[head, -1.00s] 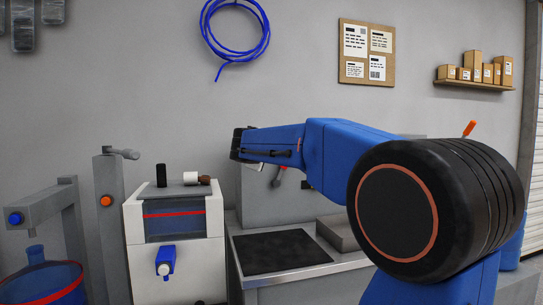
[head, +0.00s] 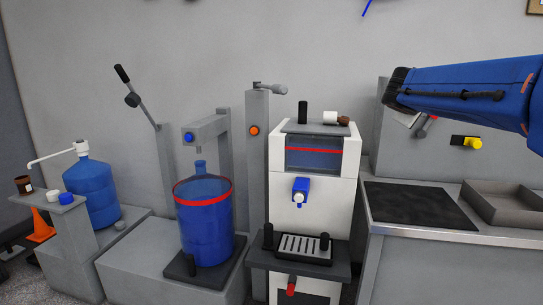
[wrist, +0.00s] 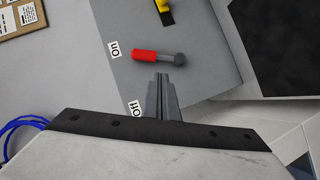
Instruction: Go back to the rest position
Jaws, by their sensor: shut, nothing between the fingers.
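My gripper (wrist: 162,82) is shut and empty in the wrist view, its two fingers together. Its tips point at a grey panel (wrist: 205,85), just beside a red-handled lever (wrist: 145,56); I cannot tell whether they touch. In the head view my blue arm reaches in from the right edge, raised above the counter, and its dark wrist hides most of the gripper. The red lever (head: 429,126) shows partly below the arm there.
A yellow knob (head: 468,142) is on the panel. A dark mat (head: 420,203) and grey tray (head: 505,205) lie on the counter. Left stand a white dispenser (head: 340,200), a blue jug in a press (head: 206,225), another blue jug (head: 92,190) and an orange cone (head: 40,225).

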